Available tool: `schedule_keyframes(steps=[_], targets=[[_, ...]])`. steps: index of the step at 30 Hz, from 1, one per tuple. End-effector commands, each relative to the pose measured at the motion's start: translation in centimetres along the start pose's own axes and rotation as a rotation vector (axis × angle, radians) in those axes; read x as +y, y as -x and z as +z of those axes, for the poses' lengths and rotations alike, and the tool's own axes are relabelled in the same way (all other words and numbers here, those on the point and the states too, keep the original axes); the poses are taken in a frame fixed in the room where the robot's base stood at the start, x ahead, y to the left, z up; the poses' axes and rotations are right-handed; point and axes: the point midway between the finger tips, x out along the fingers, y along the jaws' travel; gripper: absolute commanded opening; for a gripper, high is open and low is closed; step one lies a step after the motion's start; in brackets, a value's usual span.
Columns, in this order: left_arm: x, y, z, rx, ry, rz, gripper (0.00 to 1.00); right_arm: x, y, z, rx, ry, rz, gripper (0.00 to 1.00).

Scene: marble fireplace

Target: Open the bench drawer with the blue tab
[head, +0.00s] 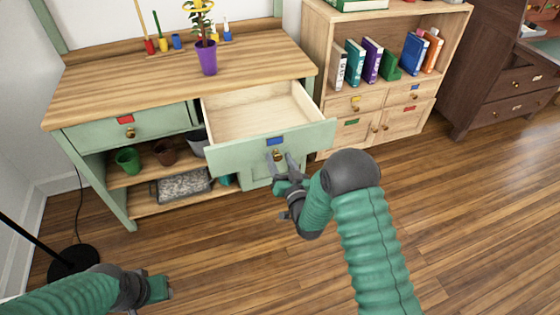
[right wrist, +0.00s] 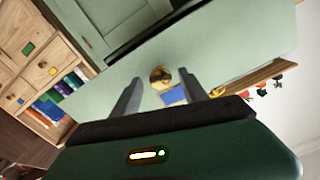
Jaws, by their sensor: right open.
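The green bench drawer with the blue tab (head: 274,141) stands pulled well out, and its pale wooden inside (head: 250,110) is empty. A brass knob (head: 277,155) sits just below the tab. My right gripper (head: 282,161) is open at the drawer front, with its fingers close to the knob. In the right wrist view the knob (right wrist: 160,76) and blue tab (right wrist: 174,95) show between the spread fingers; I cannot tell whether they touch. My left gripper (head: 158,288) is low at the left, away from the bench; its finger state is unclear.
A closed drawer with a red tab (head: 125,119) is to the left. A purple pot (head: 206,58) stands on the bench top (head: 130,75). Pots and a grey box (head: 180,186) sit on shelves below. A bookcase (head: 320,40) stands close at right. The wooden floor in front is clear.

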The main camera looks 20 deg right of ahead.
Motion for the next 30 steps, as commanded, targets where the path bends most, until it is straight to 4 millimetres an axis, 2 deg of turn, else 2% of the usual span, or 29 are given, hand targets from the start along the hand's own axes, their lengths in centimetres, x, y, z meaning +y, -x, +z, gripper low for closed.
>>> schedule_keyframes(steps=[8, 11, 21, 24, 30], targets=[[0.0, 0.3, -0.1, 0.000, 0.000, 0.000, 0.36, -0.1, 0.7, -0.1, -0.002, 0.000, 0.000, 0.51], [0.0, 0.9, -0.2, 0.000, 0.000, 0.000, 0.36, -0.1, 2.5, -0.1, -0.005, 0.000, 0.001, 0.51], [0.0, 2.7, -0.6, 0.000, 0.000, 0.000, 0.36, 0.1, 12.3, 0.1, -0.008, -0.001, 0.003, 0.51], [0.0, 2.9, -0.7, 0.000, 0.000, 0.000, 0.36, 0.1, 14.6, 0.1, -0.006, 0.000, 0.003, 0.51], [0.0, 2.7, -0.6, 0.000, 0.000, 0.000, 0.36, 0.1, 16.7, 0.2, -0.002, -0.001, 0.001, 0.51]])
